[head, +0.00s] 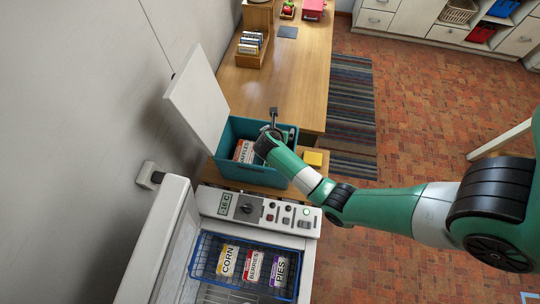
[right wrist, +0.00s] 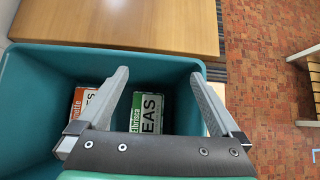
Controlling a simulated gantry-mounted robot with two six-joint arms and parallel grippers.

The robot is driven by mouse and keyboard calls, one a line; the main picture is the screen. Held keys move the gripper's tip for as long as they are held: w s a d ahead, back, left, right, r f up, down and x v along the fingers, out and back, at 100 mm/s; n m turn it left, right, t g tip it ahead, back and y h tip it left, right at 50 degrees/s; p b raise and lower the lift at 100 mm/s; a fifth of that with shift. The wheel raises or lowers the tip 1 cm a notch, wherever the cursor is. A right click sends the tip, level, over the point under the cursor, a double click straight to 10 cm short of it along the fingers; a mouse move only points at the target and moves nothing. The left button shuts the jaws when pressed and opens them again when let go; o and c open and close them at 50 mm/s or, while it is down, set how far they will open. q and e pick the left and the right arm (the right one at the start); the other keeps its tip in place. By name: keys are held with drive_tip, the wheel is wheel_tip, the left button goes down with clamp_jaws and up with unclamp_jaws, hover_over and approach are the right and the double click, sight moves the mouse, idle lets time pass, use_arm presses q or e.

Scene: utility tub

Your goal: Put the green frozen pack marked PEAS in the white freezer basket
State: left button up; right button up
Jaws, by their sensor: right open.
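In the head view the right gripper (head: 277,133) is over the tub (head: 245,175), and my arm hides the green pack there. White wire bars (head: 216,294), perhaps the white freezer basket, show only in part at the bottom of the open freezer. My left gripper is not in view.
An orange and white pack (head: 244,150) lies beside the green one in the tub. A blue wire basket (head: 205,260) in the freezer holds packs marked CORN, BERRIES and PIES. The freezer's control panel (head: 258,212) stands between tub and baskets. The tub's white lid (head: 198,95) stands raised.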

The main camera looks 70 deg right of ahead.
drive_tip(key=a+f+y, duration=0.4)
drive_tip(key=a+y, duration=0.1)
drive_tip(key=a, duration=0.3)
drive_tip(key=shift+g, duration=0.3)
drive_tip(key=x, duration=0.2)
drive_tip(key=b+x, duration=0.1)
drive_tip(key=x, duration=0.1)
drive_tip(key=b+x, duration=0.1)
drive_tip(key=x, duration=0.2)
drive_tip(key=shift+s+d+r, duration=0.1)
drive_tip(key=shift+s+d, duration=0.1)
drive_tip(key=shift+s, duration=0.2)
drive_tip(key=shift+h, duration=0.3)
drive_tip(key=b+x, duration=0.2)
drive_tip(key=x, duration=0.2)
drive_tip(key=shift+d+f, duration=0.2)
drive_tip(key=shift+f, duration=0.15)
drive_tip(key=shift+w+d+f, duration=0.1)
drive_tip(key=shift+f+b, duration=0.25)
drive_tip(key=shift+b, duration=0.05)
clamp_jaws()
